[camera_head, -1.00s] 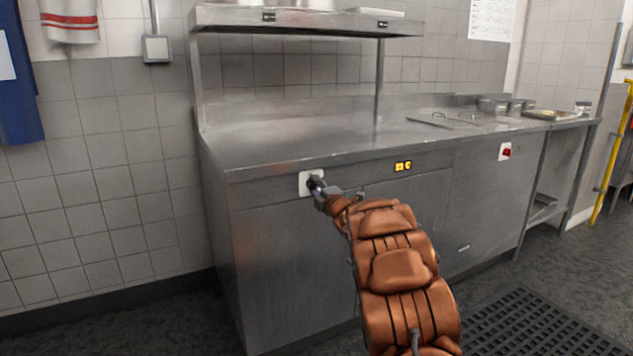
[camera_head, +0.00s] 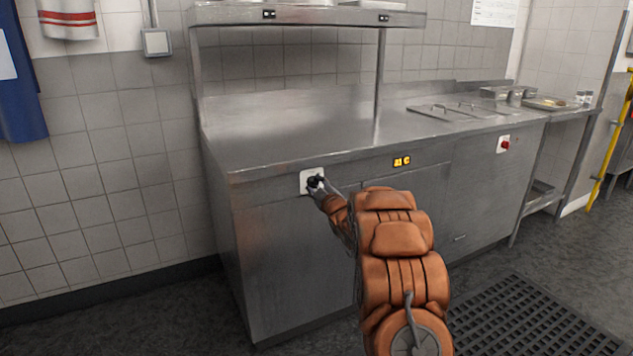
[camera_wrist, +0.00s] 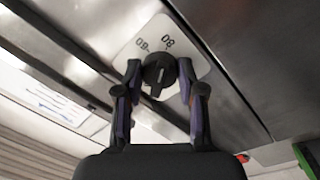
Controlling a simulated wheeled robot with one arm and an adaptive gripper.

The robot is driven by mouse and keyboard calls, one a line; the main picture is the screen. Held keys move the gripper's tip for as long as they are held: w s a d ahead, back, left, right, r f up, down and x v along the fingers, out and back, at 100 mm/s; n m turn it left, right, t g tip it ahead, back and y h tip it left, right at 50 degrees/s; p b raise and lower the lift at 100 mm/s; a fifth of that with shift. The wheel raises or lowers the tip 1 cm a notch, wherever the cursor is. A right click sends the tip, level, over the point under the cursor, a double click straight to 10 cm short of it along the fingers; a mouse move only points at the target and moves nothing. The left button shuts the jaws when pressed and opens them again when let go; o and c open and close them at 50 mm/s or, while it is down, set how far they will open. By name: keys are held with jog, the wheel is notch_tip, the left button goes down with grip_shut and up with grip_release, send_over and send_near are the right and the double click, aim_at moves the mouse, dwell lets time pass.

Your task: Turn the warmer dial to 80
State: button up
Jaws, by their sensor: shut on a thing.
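The warmer dial is a dark round knob (camera_wrist: 160,72) on a white plate (camera_wrist: 192,52), which also shows on the left of the steel counter's front in the head view (camera_head: 305,177). In the wrist view the numbers 60 and 80 show upside down above the knob. The knob's raised bar runs nearly up and down in the picture, with its longer end away from the numbers. I cannot tell which number it marks. My gripper (camera_wrist: 160,76) is shut on the dial, one finger on each side. The rest of the plate's markings are hidden.
A red knob on another white plate (camera_head: 503,144) is farther right. The steel counter (camera_head: 270,140) has a shelf above. Floor is clear at left; a dark grate (camera_head: 530,320) lies at right.

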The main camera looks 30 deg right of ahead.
jog(key=shift+m, duration=0.3)
dwell(0.4)
jog(key=o, duration=1.2)
jog(key=shift+c, duration=0.2)
jog(key=s+a, duration=0.1)
jog(key=s, duration=1.1)
jog(key=shift+a+f, duration=0.3)
jog(key=shift+a, duration=0.1)
jog(key=shift+w+a, duration=0.1)
